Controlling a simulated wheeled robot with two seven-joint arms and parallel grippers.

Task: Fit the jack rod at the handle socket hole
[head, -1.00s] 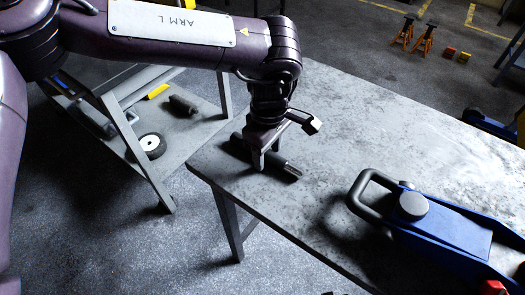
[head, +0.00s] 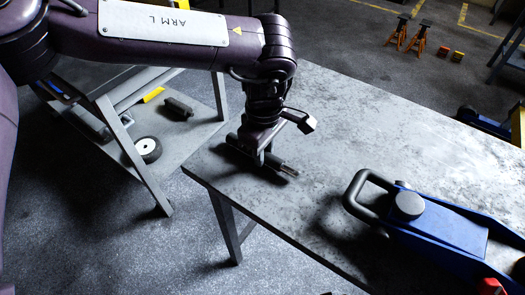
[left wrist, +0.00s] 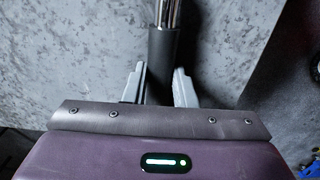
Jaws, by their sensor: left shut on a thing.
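The jack rod (head: 285,166) is a dark, thin bar with a shiny metal end, at the left end of the grey table. My left gripper (head: 264,157) points down and is shut on the rod's dark part. In the left wrist view the rod (left wrist: 164,50) runs up between the two pale fingers (left wrist: 160,86). I cannot tell whether the rod touches the table. The blue trolley jack (head: 445,225) is on the table to the right of the rod, apart from it. The handle socket hole cannot be made out. My right gripper is out of view.
The jack has a black loop handle (head: 362,188) and a round black pad (head: 408,205). The grey table (head: 350,110) is bare between rod and jack. A trolley (head: 185,140) stands left, with a wheel on its shelf. Orange stands (head: 417,38) are on the floor behind.

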